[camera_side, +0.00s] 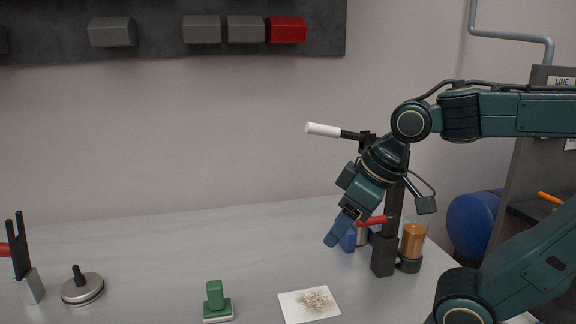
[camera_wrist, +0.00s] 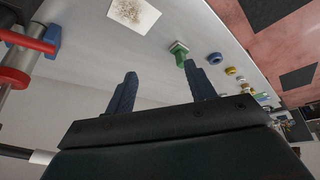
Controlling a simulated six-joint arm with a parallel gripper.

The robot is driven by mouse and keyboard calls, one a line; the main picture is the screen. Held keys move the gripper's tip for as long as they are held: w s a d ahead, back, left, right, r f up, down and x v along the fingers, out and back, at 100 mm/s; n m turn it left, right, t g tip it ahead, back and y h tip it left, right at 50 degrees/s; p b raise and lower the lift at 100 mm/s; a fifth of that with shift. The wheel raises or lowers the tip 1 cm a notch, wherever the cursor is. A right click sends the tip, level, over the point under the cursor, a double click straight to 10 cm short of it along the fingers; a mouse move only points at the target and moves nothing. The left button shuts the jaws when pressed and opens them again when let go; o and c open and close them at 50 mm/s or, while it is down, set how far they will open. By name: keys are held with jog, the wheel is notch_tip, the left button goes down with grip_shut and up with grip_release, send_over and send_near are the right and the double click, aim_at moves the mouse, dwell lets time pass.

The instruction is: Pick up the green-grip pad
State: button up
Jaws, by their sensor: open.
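The green-grip pad (camera_side: 216,301) stands upright on the grey table near the front centre in the side view, with a green block grip on a green base and a pale underside. In the wrist view the pad (camera_wrist: 179,51) is beyond my fingertips, between their lines and nearer the right finger. My gripper (camera_side: 341,233) is up and to the right of the pad in the side view, well apart from it. In the wrist view its two dark blue fingers (camera_wrist: 160,68) are spread, with nothing between them.
A white card with brown specks (camera_side: 309,304) lies right of the pad. A black post (camera_side: 384,254) with a red lever and an amber cylinder (camera_side: 413,240) stand near my gripper. A metal disc with a black knob (camera_side: 82,289) sits left. A blue ring (camera_wrist: 215,58) shows beyond the pad.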

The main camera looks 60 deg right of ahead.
jog(key=w+a+f+n+g+y, duration=0.15)
jog(key=w+n, duration=0.25)
jog(key=w, duration=0.8)
jog(key=n+g, duration=0.2)
jog(key=n, duration=0.2)
send_near(215, 284)
jog(key=shift+s+d+r+t+y, duration=0.25)
jog(key=shift+s+r, duration=0.05)
jog(key=shift+x, duration=4.3)
jog(key=shift+x, duration=2.6)
